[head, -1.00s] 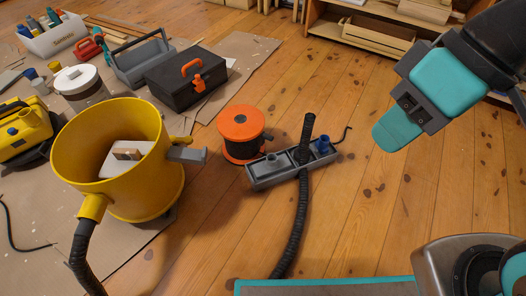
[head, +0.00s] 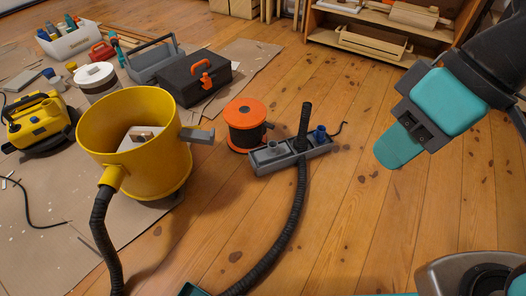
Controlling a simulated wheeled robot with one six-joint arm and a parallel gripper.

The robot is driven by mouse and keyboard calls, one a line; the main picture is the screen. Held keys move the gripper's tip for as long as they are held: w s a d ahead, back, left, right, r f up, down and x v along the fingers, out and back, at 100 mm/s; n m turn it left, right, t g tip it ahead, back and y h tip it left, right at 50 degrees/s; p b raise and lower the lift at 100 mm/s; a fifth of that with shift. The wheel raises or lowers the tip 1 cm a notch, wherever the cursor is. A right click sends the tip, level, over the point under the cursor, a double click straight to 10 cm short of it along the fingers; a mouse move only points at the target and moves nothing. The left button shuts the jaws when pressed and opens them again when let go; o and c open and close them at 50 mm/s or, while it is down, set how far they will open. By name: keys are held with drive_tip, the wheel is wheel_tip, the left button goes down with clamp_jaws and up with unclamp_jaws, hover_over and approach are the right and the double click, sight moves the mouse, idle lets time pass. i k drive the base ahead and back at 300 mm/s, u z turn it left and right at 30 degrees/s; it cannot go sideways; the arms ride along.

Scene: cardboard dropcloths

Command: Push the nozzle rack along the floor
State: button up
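The nozzle rack (head: 290,158) is a long grey tray on the bare wooden floor, near the middle of the head view. It holds a grey nozzle, a blue nozzle (head: 320,133) and an upright black tube (head: 304,119). A black ribbed hose (head: 290,222) runs from the rack toward the front. My gripper (head: 399,148) is at the right, above the floor and apart from the rack. Its teal finger points down and left. Only one finger shows clearly, so its opening is hidden.
An orange cable reel (head: 246,113) stands close behind the rack's left end. A yellow bucket (head: 150,165) with a side spout stands to its left. A black toolbox (head: 205,82) lies on cardboard behind. Wooden shelving (head: 380,32) stands at the back. The floor right of the rack is clear.

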sight(314, 149)
drive_tip(key=z, duration=1.15)
drive_tip(key=i, duration=3.35)
drive_tip(key=u, duration=5.25)
